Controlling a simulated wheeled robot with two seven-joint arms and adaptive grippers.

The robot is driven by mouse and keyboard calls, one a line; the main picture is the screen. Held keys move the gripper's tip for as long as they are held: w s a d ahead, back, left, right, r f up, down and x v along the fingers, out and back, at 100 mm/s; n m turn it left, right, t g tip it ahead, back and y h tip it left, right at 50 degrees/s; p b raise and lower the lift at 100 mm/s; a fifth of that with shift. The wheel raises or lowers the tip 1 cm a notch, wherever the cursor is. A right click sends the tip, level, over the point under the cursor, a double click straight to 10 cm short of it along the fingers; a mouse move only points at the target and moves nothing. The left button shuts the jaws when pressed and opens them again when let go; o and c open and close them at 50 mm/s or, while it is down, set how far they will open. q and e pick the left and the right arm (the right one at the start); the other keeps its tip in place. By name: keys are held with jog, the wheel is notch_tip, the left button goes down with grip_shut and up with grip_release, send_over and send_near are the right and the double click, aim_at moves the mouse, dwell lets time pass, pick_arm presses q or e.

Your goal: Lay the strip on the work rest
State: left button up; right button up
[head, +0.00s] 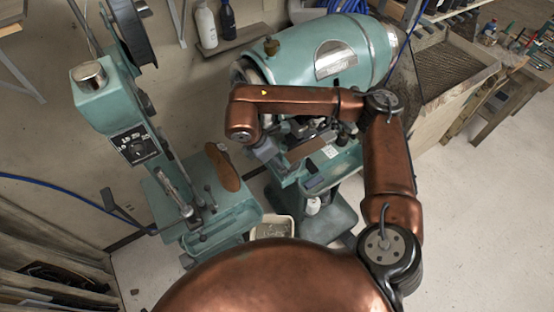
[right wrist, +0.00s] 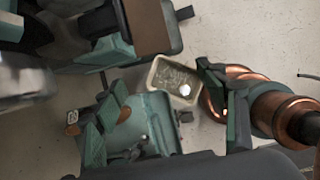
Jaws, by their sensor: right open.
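My right gripper (head: 268,155) hangs from the copper arm over the front of the right-hand green machine. A flat brown piece (head: 305,149) lies on that machine beside the gripper; a brown panel also shows in the right wrist view (right wrist: 150,25). I cannot tell whether this is the strip. I cannot pick out the work rest for certain. My left gripper is out of view.
A pale bin (head: 272,228) stands on the floor between the machines and also shows in the right wrist view (right wrist: 172,80). A large green drum (head: 330,50) is behind my arm. A stone-like trough (head: 440,70) is at the back right. The floor at right is clear.

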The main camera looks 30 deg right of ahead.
jog(key=v, duration=1.2)
dwell(0.5)
